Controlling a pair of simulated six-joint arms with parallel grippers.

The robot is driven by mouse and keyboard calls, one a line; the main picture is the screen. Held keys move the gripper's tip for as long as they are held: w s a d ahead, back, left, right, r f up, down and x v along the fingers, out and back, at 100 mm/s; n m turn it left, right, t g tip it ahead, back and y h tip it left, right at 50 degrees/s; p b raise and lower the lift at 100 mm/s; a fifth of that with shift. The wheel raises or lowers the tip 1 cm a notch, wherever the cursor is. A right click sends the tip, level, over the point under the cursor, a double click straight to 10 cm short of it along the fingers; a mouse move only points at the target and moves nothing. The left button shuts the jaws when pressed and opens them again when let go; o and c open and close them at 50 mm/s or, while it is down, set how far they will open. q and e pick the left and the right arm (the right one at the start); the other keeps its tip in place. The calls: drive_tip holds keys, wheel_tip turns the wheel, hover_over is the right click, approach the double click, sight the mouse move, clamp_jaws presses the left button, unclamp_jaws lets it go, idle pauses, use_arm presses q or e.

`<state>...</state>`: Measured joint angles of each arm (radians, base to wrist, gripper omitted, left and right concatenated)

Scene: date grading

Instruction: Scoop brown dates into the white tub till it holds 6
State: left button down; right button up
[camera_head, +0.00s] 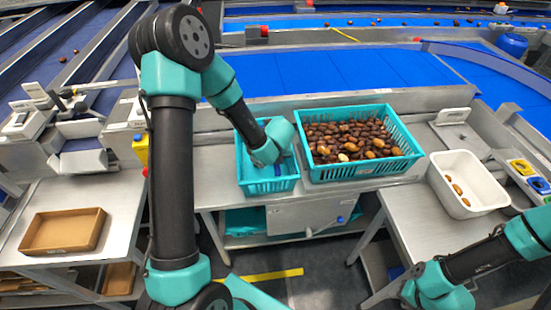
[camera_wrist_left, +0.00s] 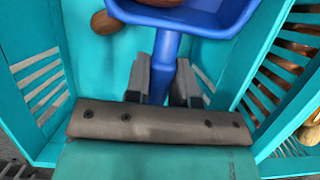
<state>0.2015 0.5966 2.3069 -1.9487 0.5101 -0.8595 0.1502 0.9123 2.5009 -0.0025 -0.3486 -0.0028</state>
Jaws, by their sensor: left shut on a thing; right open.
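My left gripper (camera_wrist_left: 165,85) is shut on the handle of a blue scoop (camera_wrist_left: 215,22), low inside the small teal basket (camera_head: 270,187). Brown shows in the scoop's bowl, cut off by the top edge of the left wrist view. A brown date (camera_wrist_left: 105,22) lies on the basket floor beside the scoop. The white tub (camera_head: 485,197) stands upright on the right bench, with about three brown dates (camera_head: 457,189) in it. The large teal crate (camera_head: 345,174) is full of brown dates with a few paler ones. My right gripper (camera_head: 425,292) is open at the lower right, away from the tub; its fingertips are unclear.
The large crate stands right against the small basket's right side. A brown cardboard tray (camera_head: 65,232) lies on the left bench. A small device with coloured buttons (camera_head: 530,175) is right of the tub. Blue conveyors (camera_head: 350,70) run behind. A gap separates the benches.

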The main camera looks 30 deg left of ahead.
use_arm(q)
drive_tip(key=shift+s+d+r, duration=0.1)
drive_tip(key=shift+r, duration=2.1)
drive_tip(key=shift+s+d+r+t+y, duration=0.15)
drive_tip(key=shift+s+r, duration=0.05)
drive_tip(key=shift+r, duration=0.35)
drive_tip(key=shift+s+d+r+t+y, duration=0.1)
drive_tip(key=shift+s+d+r+t, duration=0.15)
drive_tip(key=shift+r, duration=0.25)
drive_tip(key=shift+s+d+r+t+y, duration=0.1)
drive_tip(key=shift+s+r+y, duration=0.1)
drive_tip(key=shift+r, duration=0.35)
drive_tip(key=shift+a, duration=0.1)
